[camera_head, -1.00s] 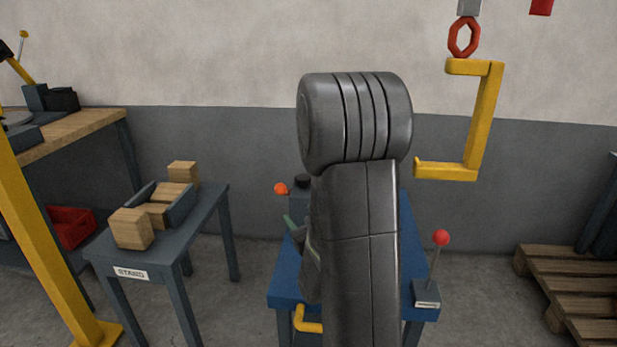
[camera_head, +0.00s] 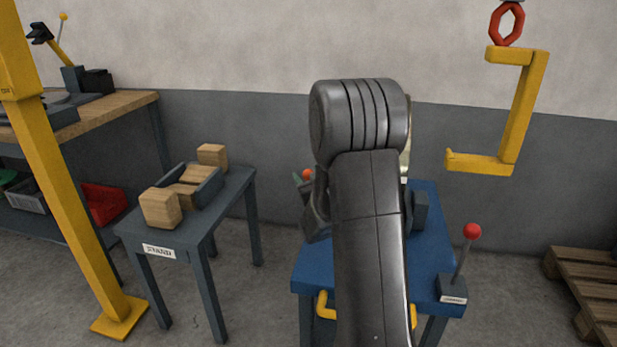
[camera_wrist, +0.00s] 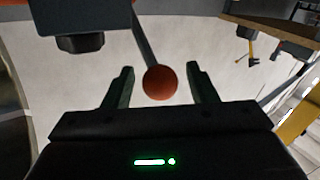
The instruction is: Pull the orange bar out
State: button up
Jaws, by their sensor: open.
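The orange bar shows as a dark rod ending in an orange ball. In the wrist view the ball (camera_wrist: 160,82) sits between my gripper's two greenish fingers (camera_wrist: 160,88), with a gap on each side. The rod runs up and left from it to a dark block (camera_wrist: 85,18). In the head view the orange ball (camera_head: 307,174) peeks out left of my arm, beside a fingertip. My gripper (camera_head: 303,184) is open there and mostly hidden behind my arm, as is most of the rod.
The blue cart (camera_head: 430,262) carries a red-knobbed lever (camera_head: 472,232) at its front right. A stand (camera_head: 228,192) with wooden blocks is to the left, beyond a yellow post (camera_head: 60,170). A yellow hook (camera_head: 518,110) hangs at upper right. Pallets (camera_head: 590,285) lie right.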

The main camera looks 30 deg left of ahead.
jog(key=shift+w+a, duration=0.1)
jog(key=shift+a, duration=0.05)
jog(key=shift+c, duration=0.4)
grip_shut()
jog(key=s+a+b, duration=0.2)
jog(key=s+a, duration=0.1)
jog(key=a, duration=1)
jog(key=shift+s+a+b, duration=0.2)
jog(key=shift+a+b, duration=0.15)
jog(key=shift+b, duration=0.05)
jog(key=shift+o, duration=0.4)
grip_release()
jog(key=shift+s+a, duration=0.1)
jog(key=shift+a, duration=0.1)
jog(key=shift+d, duration=0.1)
